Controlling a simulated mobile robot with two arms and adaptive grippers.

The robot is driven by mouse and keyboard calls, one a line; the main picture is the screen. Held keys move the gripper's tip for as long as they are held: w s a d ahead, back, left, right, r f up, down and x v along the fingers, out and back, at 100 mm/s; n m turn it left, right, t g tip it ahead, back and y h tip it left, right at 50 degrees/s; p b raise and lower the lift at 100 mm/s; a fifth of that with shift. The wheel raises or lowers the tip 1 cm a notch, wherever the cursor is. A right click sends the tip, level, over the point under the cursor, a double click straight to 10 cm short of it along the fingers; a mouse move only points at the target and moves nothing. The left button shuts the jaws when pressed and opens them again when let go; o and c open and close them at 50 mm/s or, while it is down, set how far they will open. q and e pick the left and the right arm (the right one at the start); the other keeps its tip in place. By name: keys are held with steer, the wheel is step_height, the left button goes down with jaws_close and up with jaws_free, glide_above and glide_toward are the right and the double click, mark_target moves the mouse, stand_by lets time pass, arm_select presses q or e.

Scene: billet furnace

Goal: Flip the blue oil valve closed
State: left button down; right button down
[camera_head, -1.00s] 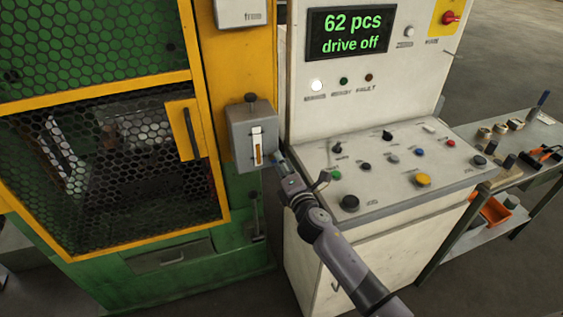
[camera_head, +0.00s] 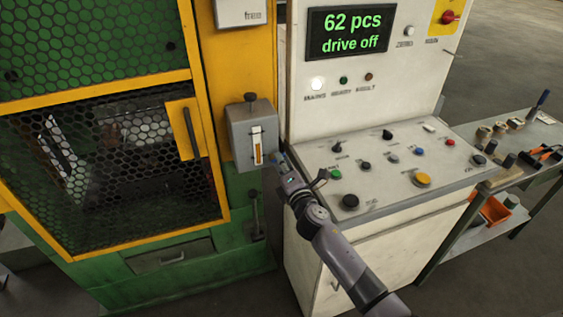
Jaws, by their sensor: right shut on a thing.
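A grey oil box (camera_head: 252,150) with a sight glass is fixed to the yellow and green machine. The small blue valve (camera_head: 273,158) is at its right side, mostly hidden by my gripper. My right gripper (camera_head: 279,165) reaches up to it from the lower right and is shut on it. The valve handle's exact angle is too small to tell. My left gripper is out of view.
The white control console (camera_head: 400,165) with buttons and knobs stands close to the right of my right arm. The mesh guard door (camera_head: 115,170) is at the left. A side table (camera_head: 530,140) with tools stands at the far right.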

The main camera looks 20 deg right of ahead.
steer(key=m, duration=0.2)
steer(key=m+b, duration=0.1)
steer(key=m, duration=0.1)
steer(key=shift+f, duration=0.35)
steer(key=c, duration=1.7)
jaws_free()
steer(key=s, duration=1.2)
steer(key=shift+d, duration=0.25)
